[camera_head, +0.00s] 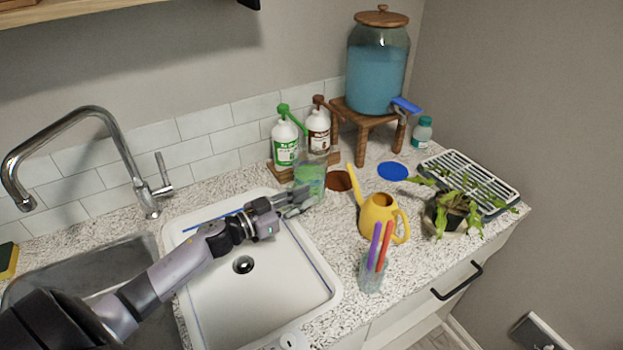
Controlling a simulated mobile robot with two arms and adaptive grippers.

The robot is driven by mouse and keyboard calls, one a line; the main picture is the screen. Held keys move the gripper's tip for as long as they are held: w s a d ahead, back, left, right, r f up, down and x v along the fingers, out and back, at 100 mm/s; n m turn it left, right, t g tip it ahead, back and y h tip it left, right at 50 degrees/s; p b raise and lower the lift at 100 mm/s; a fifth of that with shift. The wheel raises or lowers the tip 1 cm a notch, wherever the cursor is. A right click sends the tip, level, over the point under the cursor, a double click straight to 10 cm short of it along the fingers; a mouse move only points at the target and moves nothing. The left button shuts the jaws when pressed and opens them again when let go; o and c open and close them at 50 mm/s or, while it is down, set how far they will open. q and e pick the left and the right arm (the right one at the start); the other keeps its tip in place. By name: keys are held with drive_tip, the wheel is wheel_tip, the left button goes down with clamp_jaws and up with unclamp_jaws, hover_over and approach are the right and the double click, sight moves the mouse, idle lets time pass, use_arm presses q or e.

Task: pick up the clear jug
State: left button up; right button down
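The clear jug (311,178) stands upright on the speckled counter behind the sink's right rear corner. It is see-through and looks green-tinted. My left gripper (300,201) reaches in from the left over the sink and is at the jug's near left side. Its fingers look spread apart, and they cover the jug's lower left part. I cannot tell whether they touch the jug. My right gripper is not in view.
Two pump bottles, green (285,142) and brown (319,132), stand close behind the jug. A yellow watering can (378,217) and a cup of markers (371,275) stand to the right. A wooden stand (366,119) holds a blue-filled dispenser (376,75). The white basin (250,290) is mostly empty.

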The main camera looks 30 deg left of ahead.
sight(322, 200)
use_arm(q)
drive_tip(key=shift+f+p+x, duration=0.1)
drive_tip(key=shift+p+x, duration=0.2)
drive_tip(key=shift+x, duration=1.1)
drive_tip(key=shift+f+p+x, duration=0.15)
drive_tip(key=shift+p+x, duration=0.15)
drive_tip(key=shift+x, duration=1.15)
drive_tip(key=shift+s, duration=0.1)
drive_tip(key=shift+c, duration=0.5)
clamp_jaws()
drive_tip(key=shift+r, duration=0.15)
